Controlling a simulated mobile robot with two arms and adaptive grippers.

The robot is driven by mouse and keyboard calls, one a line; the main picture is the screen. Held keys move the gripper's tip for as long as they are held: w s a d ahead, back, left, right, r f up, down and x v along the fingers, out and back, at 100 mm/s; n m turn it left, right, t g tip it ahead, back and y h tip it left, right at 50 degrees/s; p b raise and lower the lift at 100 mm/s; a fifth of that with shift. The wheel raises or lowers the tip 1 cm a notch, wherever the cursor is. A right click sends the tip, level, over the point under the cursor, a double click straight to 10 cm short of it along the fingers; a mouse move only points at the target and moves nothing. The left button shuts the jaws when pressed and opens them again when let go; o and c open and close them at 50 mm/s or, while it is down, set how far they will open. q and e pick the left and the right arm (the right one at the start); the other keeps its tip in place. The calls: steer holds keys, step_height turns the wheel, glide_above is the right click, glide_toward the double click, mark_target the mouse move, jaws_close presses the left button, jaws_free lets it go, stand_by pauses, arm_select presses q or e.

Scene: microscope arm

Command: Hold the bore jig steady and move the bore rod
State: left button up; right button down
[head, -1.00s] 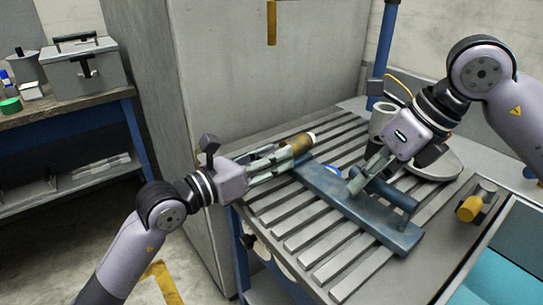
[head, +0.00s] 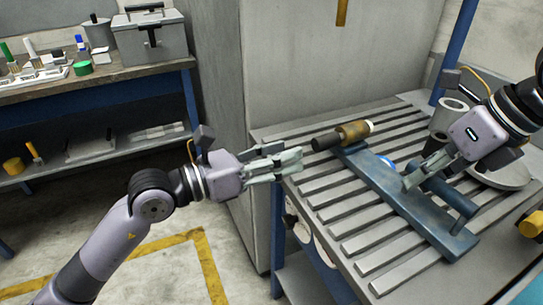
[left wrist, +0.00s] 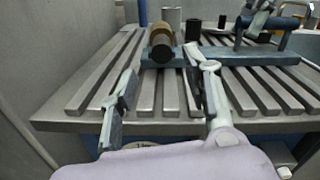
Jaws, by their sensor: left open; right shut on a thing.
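The bore rod (head: 352,132), brown with a black near end and a pale far tip, lies at the left end of the blue bore jig (head: 395,196). The jig is a long bar with cylinders on it, resting on the slatted table. My left gripper (head: 290,163) is open and empty, to the left of the rod and apart from it. In the left wrist view the rod's dark end (left wrist: 162,50) shows beyond the gap between the open fingers (left wrist: 165,92). My right gripper (head: 414,180) is shut on the jig near its cylinders; its fingers partly hide the grip.
The slatted metal table (head: 345,214) has bare slats around the jig. A grey cylinder (head: 447,115) and a round plate (head: 502,174) are behind my right gripper. A tall grey cabinet (head: 290,65) stands behind. A workbench (head: 100,82) with a grey toolbox (head: 150,38) is at the left.

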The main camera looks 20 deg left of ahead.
arm_select(q)
steer(key=shift+v, duration=0.9)
arm_select(e)
steer(key=c, duration=1.4)
jaws_free()
steer(key=shift+r, duration=0.15)
